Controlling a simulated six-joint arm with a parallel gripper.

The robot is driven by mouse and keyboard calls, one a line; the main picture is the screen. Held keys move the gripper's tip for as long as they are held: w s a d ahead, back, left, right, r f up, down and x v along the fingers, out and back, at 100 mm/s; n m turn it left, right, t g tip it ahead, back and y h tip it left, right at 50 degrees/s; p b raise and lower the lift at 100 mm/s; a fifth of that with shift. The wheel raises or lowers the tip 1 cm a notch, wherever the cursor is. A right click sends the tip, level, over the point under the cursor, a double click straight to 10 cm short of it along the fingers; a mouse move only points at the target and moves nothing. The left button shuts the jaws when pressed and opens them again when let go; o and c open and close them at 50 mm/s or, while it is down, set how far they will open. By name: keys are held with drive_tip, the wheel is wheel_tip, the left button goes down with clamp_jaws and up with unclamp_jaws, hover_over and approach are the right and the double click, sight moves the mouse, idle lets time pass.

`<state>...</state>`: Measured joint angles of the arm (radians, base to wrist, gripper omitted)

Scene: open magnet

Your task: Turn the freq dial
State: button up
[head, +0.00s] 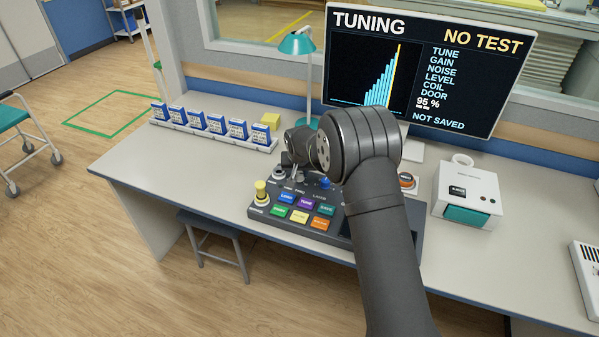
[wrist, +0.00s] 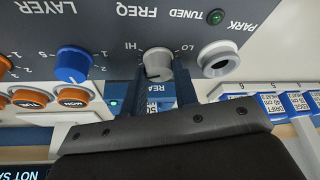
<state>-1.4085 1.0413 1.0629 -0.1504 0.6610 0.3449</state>
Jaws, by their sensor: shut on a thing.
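The freq dial (wrist: 158,60) is a light grey knob under the FREQ label, between HI and LO, in the wrist view. My gripper (wrist: 160,78) has a dark finger on each side of the dial and is shut on it. In the head view my gripper (head: 291,165) is at the back left of the control console (head: 390,215), and my wrist hides part of the panel. The monitor (head: 430,60) reads TUNING, 95 %, NOT SAVED and NO TEST, with rising cyan bars and a yellow line.
A blue layer knob (wrist: 73,64) and a grey-rimmed PARK socket (wrist: 217,60) flank the dial. Coloured buttons (head: 305,202) and a yellow-topped knob (head: 260,190) are on the console. A row of blue-and-white boxes (head: 215,123), a teal lamp (head: 298,43) and a white box (head: 467,190) stand nearby.

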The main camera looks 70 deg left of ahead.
idle(0.3)
drive_tip(key=o, duration=1)
drive_tip(key=v, duration=1.7)
drive_tip(key=shift+d+r, duration=0.15)
drive_tip(key=x, duration=1.7)
